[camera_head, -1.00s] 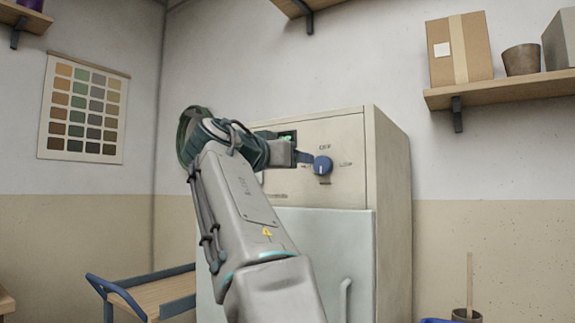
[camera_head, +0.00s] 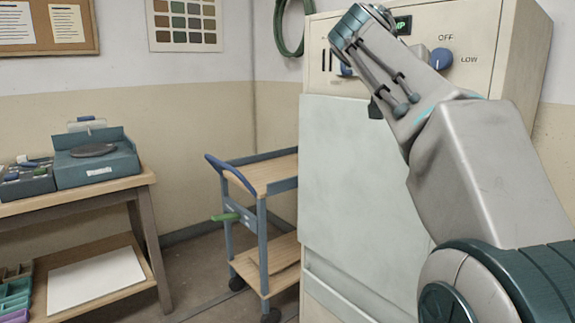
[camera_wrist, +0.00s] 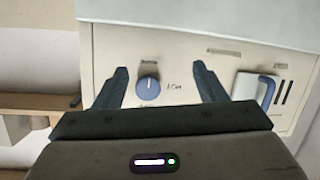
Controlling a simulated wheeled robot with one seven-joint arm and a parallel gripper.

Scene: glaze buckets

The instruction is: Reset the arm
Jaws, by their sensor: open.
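My gripper (camera_wrist: 160,68) is open in the wrist view, with nothing held between its two dark fingers. The blue round knob (camera_wrist: 148,88) on the cabinet's panel shows between the fingers in that view, nearer the left one, and looks clear of both. In the head view the knob (camera_head: 441,59) shows just right of my arm, below the OFF mark and left of LOW. My raised arm crosses the front of the pale cabinet (camera_head: 350,170). My fingers are not clearly seen in the head view, as the arm hides much of that area.
A blue-framed cart (camera_head: 262,188) with wooden shelves stands left of the cabinet. A workbench (camera_head: 105,195) with a teal device (camera_head: 97,160) is at the far left. A green hose (camera_head: 290,28) hangs on the wall. Some floor is clear between bench and cart.

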